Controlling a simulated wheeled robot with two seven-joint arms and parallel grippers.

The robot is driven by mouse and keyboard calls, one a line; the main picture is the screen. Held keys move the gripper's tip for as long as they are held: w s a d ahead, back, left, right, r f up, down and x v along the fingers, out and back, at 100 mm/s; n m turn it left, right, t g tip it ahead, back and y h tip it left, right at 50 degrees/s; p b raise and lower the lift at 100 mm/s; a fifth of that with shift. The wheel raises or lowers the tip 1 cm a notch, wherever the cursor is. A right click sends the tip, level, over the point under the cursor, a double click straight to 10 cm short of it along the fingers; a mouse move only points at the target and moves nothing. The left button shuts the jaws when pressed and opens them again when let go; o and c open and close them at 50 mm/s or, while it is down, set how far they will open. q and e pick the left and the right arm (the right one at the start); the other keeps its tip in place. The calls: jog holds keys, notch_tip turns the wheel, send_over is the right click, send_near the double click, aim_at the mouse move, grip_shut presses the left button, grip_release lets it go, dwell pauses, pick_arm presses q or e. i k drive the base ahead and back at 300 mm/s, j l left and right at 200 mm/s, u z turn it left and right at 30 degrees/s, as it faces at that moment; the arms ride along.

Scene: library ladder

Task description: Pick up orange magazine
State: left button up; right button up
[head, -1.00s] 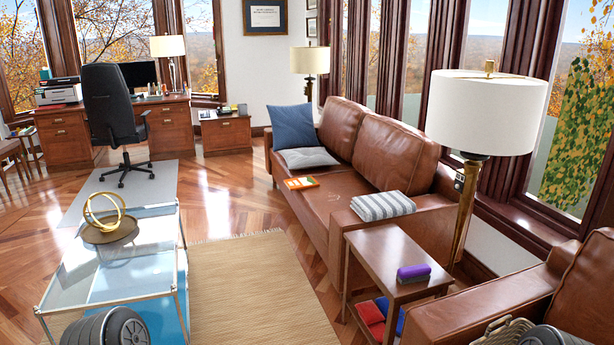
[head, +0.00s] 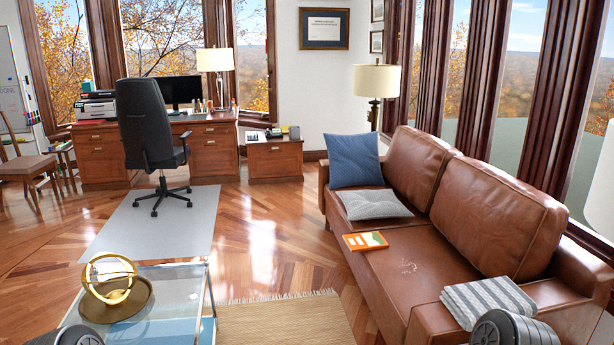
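The orange magazine (head: 365,241) lies flat on the seat of the brown leather sofa (head: 400,275), near the seat's front edge. Rounded dark grey parts of my arms show at the bottom left and bottom right edges. Neither gripper's fingers are in view.
A glass coffee table (head: 170,300) with a gold ring ornament (head: 110,280) stands at the lower left. A woven rug (head: 285,322) and open wood floor (head: 265,250) lie between table and sofa.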

aim_at(366, 240)
jog(key=i+j+z, duration=0.1)
jog(key=i+z, duration=0.15)
jog(key=i, duration=0.3)
jog(key=i+j+z, duration=0.2)
jog(key=i, duration=0.3)
jog(key=i+j+z, duration=0.25)
jog(key=i, duration=0.25)
jog(key=i+j+z, duration=1.2)
jog(key=j, duration=0.15)
jog(key=i+j+z, duration=0.1)
jog(key=j+z, duration=0.2)
jog(key=j, duration=0.15)
